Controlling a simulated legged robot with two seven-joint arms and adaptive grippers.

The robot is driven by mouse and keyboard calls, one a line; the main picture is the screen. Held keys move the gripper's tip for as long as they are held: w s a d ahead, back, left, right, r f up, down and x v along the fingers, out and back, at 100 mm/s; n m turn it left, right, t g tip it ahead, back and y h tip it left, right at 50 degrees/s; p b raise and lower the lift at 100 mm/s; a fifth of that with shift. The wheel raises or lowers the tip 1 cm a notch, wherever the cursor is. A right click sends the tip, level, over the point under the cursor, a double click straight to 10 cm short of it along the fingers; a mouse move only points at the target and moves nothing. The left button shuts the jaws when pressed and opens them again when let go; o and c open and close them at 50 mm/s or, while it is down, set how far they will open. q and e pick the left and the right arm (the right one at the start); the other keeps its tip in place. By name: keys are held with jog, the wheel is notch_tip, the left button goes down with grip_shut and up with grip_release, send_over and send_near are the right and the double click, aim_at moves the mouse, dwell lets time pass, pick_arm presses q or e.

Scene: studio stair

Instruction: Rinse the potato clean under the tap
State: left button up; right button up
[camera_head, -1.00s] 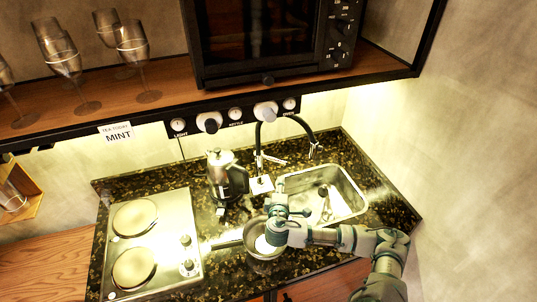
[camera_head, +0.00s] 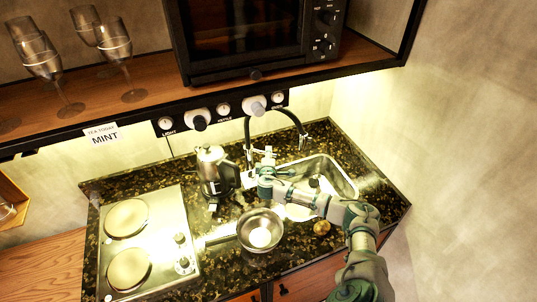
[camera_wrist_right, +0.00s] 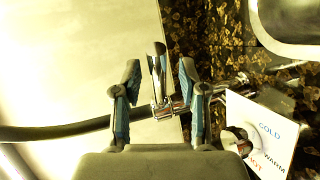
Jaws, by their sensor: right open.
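A small brown round thing (camera_head: 321,228), which looks like a potato, lies on the counter in front of the sink. A pale round thing (camera_head: 261,237) lies in a steel saucepan (camera_head: 278,221); I cannot tell what it is. The black-hosed tap (camera_head: 247,131) stands behind the steel sink (camera_head: 343,178). My right gripper (camera_head: 266,166) is open at the tap's base. In the right wrist view, the metal tap lever (camera_wrist_right: 157,62) shows between the open fingers of this gripper (camera_wrist_right: 158,90), with no clear grip on it. My left gripper is not in view.
A kettle (camera_head: 213,166) stands left of the tap. A two-plate hob (camera_head: 155,240) fills the counter's left. A card marked cold, warm and hot (camera_wrist_right: 262,130) sits beside the tap. An oven (camera_head: 250,40) and glasses (camera_head: 114,45) are on the shelf above.

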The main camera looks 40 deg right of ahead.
jog(key=shift+w+d+f, duration=0.15)
jog(key=shift+w+d, duration=0.25)
jog(key=shift+w, duration=0.15)
jog(key=shift+d, duration=0.15)
grip_shut()
jog(key=shift+s+a+m+g+h, duration=0.15)
jog(key=shift+a+m+g+h, duration=0.2)
jog(key=shift+a, duration=0.2)
jog(key=shift+s+a+f+m+g+h+p, duration=0.15)
jog(key=shift+a+m+g+h+p, duration=0.1)
jog(key=shift+m+g+h, duration=0.15)
jog(key=shift+s+a+m+g+h+p, duration=0.15)
jog(key=shift+a+m+g+h, duration=0.05)
jog(key=shift+m+g+h, duration=0.15)
grip_release()
jog(key=shift+w, duration=0.1)
jog(key=v, duration=1.2)
jog(key=shift+f, duration=0.1)
